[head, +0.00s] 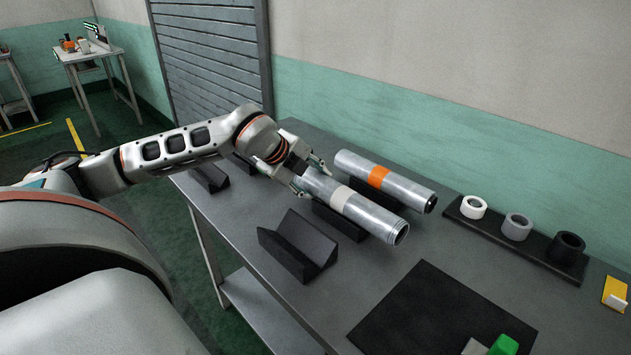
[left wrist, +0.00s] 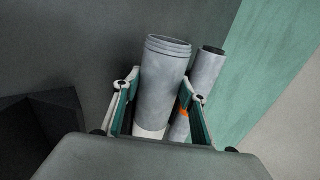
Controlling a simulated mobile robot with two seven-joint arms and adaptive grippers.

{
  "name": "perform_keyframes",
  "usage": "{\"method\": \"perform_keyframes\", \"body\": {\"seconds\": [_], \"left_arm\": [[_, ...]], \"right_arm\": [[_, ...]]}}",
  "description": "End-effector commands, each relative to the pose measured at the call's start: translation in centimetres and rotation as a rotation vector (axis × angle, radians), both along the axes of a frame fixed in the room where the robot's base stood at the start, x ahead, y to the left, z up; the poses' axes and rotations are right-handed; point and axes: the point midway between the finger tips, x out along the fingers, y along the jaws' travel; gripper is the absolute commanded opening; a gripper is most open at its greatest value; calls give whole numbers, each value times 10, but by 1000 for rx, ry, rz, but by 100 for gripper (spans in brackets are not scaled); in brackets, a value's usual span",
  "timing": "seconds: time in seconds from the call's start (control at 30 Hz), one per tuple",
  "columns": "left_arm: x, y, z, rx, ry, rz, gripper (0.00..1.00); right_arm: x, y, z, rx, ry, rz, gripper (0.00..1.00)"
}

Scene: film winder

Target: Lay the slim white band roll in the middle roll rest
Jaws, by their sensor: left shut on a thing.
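The slim white band roll (head: 371,212) is a grey tube with a white band (head: 342,197). My left gripper (head: 309,178) is shut on it near its far left end. In the left wrist view the roll (left wrist: 164,85) sits between the two fingers (left wrist: 158,112), with the white band low between them. A dark roll rest (head: 340,221) shows just below the roll; I cannot tell whether they touch. A second grey roll with an orange band (head: 377,176) lies behind, nearly parallel. My right gripper is not in view.
An empty black V-shaped rest (head: 299,248) stands in front, and another (head: 209,177) is at the left. A black mat (head: 430,310) lies at the front right. White, grey and black rings (head: 516,227) stand on a dark strip (head: 485,223) at the right.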

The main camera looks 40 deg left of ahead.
Motion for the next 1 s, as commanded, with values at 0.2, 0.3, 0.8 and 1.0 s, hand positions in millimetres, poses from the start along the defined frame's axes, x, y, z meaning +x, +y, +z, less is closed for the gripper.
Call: {"method": "perform_keyframes", "body": {"seconds": [0.2, 0.3, 0.8, 1.0], "left_arm": [[1, 0, -2, 0, -4, 0, 49], [1, 0, -2, 0, -4, 0, 61], [-12, 2, 9, 4, 1, 0, 61], [-31, 4, 30, 7, 3, -1, 61]], "right_arm": [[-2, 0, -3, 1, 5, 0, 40], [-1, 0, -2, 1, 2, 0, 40], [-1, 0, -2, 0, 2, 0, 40], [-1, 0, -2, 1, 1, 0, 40]]}}
